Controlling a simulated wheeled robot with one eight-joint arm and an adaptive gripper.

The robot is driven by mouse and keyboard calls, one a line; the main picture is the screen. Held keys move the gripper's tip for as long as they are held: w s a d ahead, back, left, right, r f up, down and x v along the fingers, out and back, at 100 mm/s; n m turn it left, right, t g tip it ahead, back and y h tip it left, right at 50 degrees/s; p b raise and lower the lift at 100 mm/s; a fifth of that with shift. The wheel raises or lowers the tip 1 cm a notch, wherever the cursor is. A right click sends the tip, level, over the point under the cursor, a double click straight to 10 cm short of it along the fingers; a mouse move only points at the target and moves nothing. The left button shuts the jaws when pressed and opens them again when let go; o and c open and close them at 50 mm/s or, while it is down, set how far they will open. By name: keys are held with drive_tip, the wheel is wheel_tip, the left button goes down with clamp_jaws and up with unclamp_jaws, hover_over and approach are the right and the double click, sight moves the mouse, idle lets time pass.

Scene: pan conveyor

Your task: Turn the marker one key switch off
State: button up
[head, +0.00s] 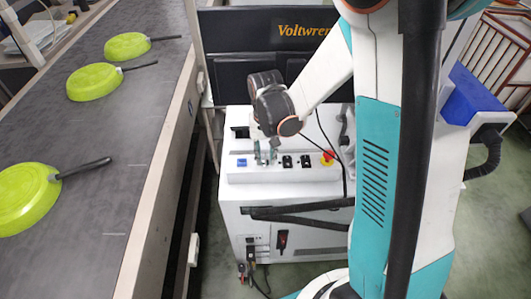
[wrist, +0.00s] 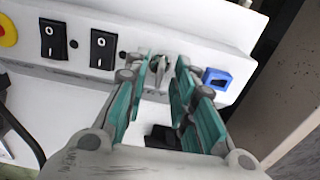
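The key switch (wrist: 162,72) shows in the wrist view as a small grey metal key on the white control panel (wrist: 205,55). My gripper (wrist: 164,68) has its two teal fingers on either side of the key. The fingers are apart, with a gap beside the key, and I see no clear grip on it. In the head view my gripper (head: 264,152) reaches down to the left part of the panel, and its fingers hide the key there. The key's exact angle and any marker label are too small to read.
Beside the key are two black rocker switches (wrist: 103,49) and a blue part (wrist: 217,78). A red emergency button (head: 327,157) sits at the panel's right. A conveyor (head: 120,150) with green pans (head: 95,82) runs along the left. A black cable crosses the cabinet front.

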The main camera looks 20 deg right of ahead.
drive_tip(key=shift+r, duration=0.15)
wheel_tip(320, 180, up, 12)
idle(0.6)
idle(0.4)
drive_tip(key=s+r+n+t, duration=0.1)
drive_tip(key=s+r+t, duration=0.2)
drive_tip(key=s, duration=0.4)
drive_tip(key=s+r+n+t, duration=0.2)
drive_tip(key=s+r+t, duration=0.2)
drive_tip(key=s, duration=0.4)
drive_tip(key=shift+s+r, duration=0.3)
drive_tip(key=shift+r, duration=0.25)
